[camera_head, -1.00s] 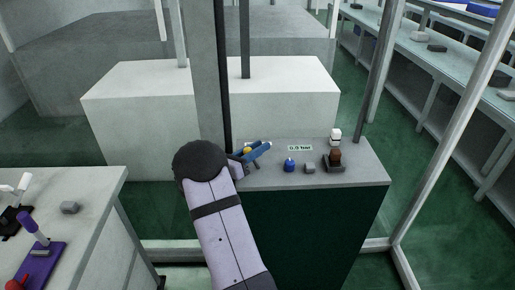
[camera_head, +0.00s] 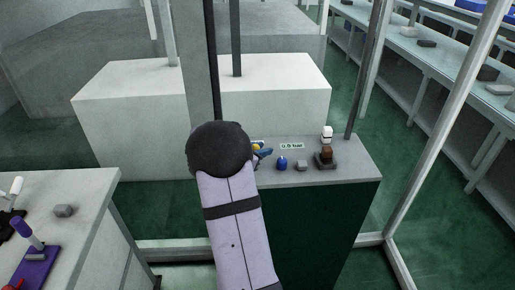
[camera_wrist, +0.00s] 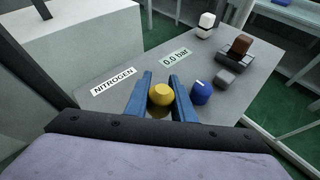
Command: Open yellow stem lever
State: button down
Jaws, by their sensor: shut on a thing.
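A yellow knob (camera_wrist: 161,96), the visible part of the yellow lever, stands on the grey bench top (camera_wrist: 118,113). In the wrist view my gripper (camera_wrist: 161,79) has one blue finger on each side of the knob and is shut on it. Any stem below the knob is hidden. In the head view a small bit of yellow (camera_head: 257,146) shows beside a blue finger; the dark round joint of my arm hides most of the gripper.
A blue knob (camera_wrist: 201,92) stands close right of my gripper. Beyond it are a small grey block (camera_wrist: 225,78), a brown-topped piece on a dark base (camera_wrist: 240,46) and a white-topped piece (camera_wrist: 206,22). A NITROGEN label (camera_wrist: 114,82) and a bar readout (camera_wrist: 174,57) lie beyond the fingers.

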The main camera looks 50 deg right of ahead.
jog(key=shift+s+d+f+m+t+y, duration=0.3)
jog(key=shift+m+t+y, duration=0.1)
jog(key=shift+y, duration=0.2)
jog(key=c, duration=1.5)
grip_release()
jog(key=shift+b+v, duration=0.5)
jog(key=shift+v, duration=3.2)
